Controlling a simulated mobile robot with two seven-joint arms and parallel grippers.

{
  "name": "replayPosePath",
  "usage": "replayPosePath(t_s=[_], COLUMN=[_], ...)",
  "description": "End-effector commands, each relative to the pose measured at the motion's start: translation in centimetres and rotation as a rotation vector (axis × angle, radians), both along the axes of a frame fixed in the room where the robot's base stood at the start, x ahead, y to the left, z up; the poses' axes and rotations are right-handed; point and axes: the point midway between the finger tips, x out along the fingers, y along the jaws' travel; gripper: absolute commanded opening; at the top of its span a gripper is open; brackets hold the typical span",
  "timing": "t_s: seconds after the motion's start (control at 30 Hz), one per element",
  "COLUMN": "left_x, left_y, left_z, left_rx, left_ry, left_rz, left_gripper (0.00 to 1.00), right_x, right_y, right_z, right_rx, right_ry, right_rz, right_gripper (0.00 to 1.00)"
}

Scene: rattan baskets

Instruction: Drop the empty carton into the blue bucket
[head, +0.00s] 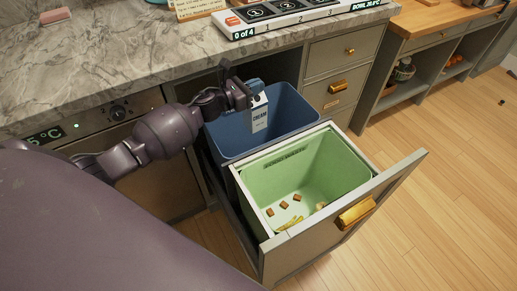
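The carton (260,114) is small and white, with "CREAM" in dark print on its face and some blue at its top. It shows in the head view, upright, over the blue bucket's opening. My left gripper (247,92) comes in from the left and is shut on the carton near its top. The blue bucket (288,103) stands in the pulled-out drawer, behind the green bucket. Part of its left rim is hidden behind my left arm. My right gripper does not show.
The green bucket (325,165), in the drawer's front part, holds several brown pieces and a yellow peel-like scrap. The open drawer front (378,200) has a gold handle. A marble countertop (130,50) lies behind. The wooden floor (440,180) at the right is mostly clear.

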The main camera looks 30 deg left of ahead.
Motion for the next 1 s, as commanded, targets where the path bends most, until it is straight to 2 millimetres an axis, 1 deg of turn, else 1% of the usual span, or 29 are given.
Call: replayPosePath(t_s=[0.23, 0.3, 0.43, 0.77, 0.87, 1.0], left_x=[0.0, 0.0, 0.0, -0.2, -0.8, -2.5], left_y=[0.0, 0.0, 0.0, 0.1, 0.4, 1.3], left_z=[0.1, 0.1, 0.1, 0.0, 0.0, 0.1], left_rx=[0.0, 0.0, 0.0, 0.0, 0.001, 0.002], left_ry=[-0.002, -0.002, -0.001, 0.0, 0.0, -0.001], left_rz=[0.0, 0.0, 0.0, 0.001, 0.001, 0.002], left_gripper=[0.0, 0.12, 0.32, 0.33, 0.33, 0.33], right_x=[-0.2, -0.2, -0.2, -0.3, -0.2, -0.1], right_y=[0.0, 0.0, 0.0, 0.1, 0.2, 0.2], right_z=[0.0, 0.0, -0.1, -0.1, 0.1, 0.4], right_rx=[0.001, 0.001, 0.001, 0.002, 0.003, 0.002], right_ry=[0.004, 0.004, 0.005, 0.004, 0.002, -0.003], right_rz=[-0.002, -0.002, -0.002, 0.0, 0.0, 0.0], right_gripper=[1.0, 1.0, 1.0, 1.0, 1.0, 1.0])
